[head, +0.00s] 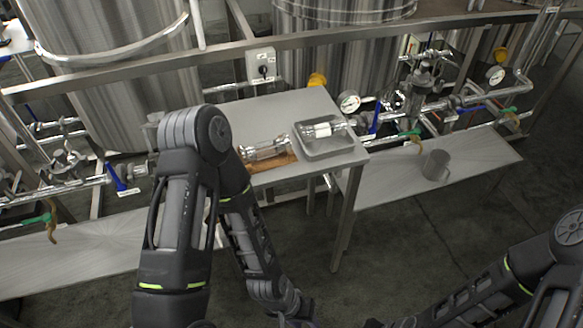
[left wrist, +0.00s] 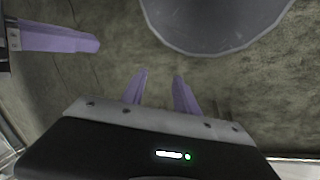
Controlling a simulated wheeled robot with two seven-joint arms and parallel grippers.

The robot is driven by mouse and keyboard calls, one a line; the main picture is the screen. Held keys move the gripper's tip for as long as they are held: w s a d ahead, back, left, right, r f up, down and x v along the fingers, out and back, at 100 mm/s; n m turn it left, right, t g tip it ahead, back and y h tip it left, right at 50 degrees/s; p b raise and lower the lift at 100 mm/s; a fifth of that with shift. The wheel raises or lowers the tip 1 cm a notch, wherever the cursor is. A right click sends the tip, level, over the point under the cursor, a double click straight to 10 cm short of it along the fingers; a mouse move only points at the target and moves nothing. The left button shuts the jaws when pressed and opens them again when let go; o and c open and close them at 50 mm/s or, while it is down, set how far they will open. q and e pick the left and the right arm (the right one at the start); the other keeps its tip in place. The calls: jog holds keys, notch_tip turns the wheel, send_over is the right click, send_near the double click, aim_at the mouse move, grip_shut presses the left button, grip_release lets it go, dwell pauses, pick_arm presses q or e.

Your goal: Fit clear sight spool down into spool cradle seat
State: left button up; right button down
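A clear cylindrical piece with metal ends (head: 265,148) lies on a brown board at the front left of the small steel table. A second clear cylinder with a white band (head: 323,130) lies in a shallow grey tray. I cannot tell which is the sight spool and which belongs to the cradle seat. My left gripper (left wrist: 159,76) shows two purple fingers apart with nothing between them, over bare floor. In the head view its fingers are hidden or out of frame, low and away from the table. Another purple finger (left wrist: 55,38), probably of my right gripper, shows at left; its opening is unclear.
The steel table (head: 275,108) has a bare back part. The grey tray (head: 347,149) sits at its right side. A grey mug (head: 436,165) stands on a low bench (head: 465,168) to the right. Pipes, gauges and valves run behind. Open floor lies in front.

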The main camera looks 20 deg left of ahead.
pick_arm(q)
jog(key=shift+s+d, duration=0.1)
jog(key=shift+d, duration=0.15)
pick_arm(e)
jog(key=shift+s+d, duration=0.1)
jog(key=shift+d, duration=0.15)
jog(key=shift+a, duration=0.1)
